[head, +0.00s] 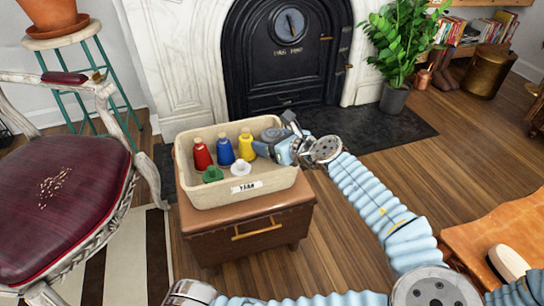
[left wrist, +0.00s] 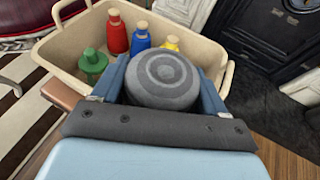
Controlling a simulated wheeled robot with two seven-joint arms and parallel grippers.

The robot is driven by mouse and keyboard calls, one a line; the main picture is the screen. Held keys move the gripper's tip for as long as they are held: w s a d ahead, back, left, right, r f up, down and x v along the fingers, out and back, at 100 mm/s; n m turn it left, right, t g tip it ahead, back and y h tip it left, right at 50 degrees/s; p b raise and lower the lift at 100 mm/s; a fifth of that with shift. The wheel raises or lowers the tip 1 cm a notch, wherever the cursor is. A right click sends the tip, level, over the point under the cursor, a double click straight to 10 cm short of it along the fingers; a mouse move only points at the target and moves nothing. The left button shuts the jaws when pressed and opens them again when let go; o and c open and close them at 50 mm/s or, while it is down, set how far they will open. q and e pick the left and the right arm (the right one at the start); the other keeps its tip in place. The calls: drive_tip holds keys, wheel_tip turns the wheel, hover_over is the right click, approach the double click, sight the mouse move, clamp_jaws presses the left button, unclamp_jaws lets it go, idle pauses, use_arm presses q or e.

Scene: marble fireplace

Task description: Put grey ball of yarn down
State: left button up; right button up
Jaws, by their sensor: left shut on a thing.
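My left gripper (head: 270,148) is shut on the grey ball of yarn (head: 271,134), at the right back corner of a cream bin labelled "YARN" (head: 247,188). In the left wrist view the round grey ball (left wrist: 163,78) sits between the two blue fingers of the gripper (left wrist: 165,88). The ball is at the bin's right end, inside or just above the rim (left wrist: 226,78). Whether it touches the bin floor is hidden. My right gripper is not in view.
A dark red chair (head: 60,200) is at left, a fireplace (head: 290,55) behind.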

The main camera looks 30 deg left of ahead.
use_arm(q)
drive_tip(key=w+f+b, duration=0.1)
drive_tip(key=w+f, duration=0.2)
drive_tip(key=f, duration=0.5)
drive_tip(key=shift+w+a, duration=0.4)
